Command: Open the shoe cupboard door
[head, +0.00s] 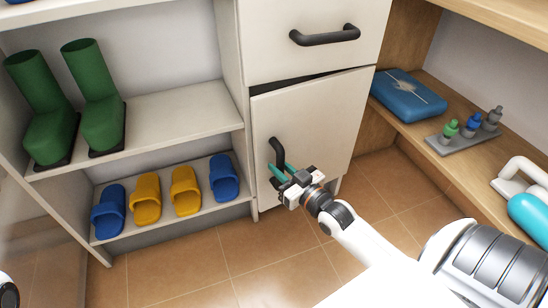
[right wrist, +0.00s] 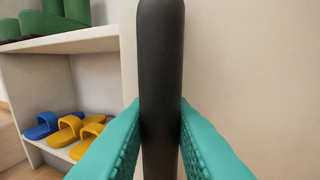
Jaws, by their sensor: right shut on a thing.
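The shoe cupboard door (head: 318,125) is the pale lower door below a drawer, in the middle of the head view. A dark wedge-shaped gap shows along its top edge, so it stands slightly ajar. Its black upright handle (head: 275,150) is near the door's left edge. My right gripper (head: 283,171) is at the handle's lower part, its teal fingers on either side. In the right wrist view the fingers are shut on the handle (right wrist: 160,90), which hides part of the door behind. My left gripper is not in view.
Above the door is a drawer (head: 270,62) with a black bar handle (head: 325,36). Open shelves at left hold green boots (head: 104,120) and blue and yellow slippers (head: 146,203). Tiled floor (head: 270,260) in front is clear.

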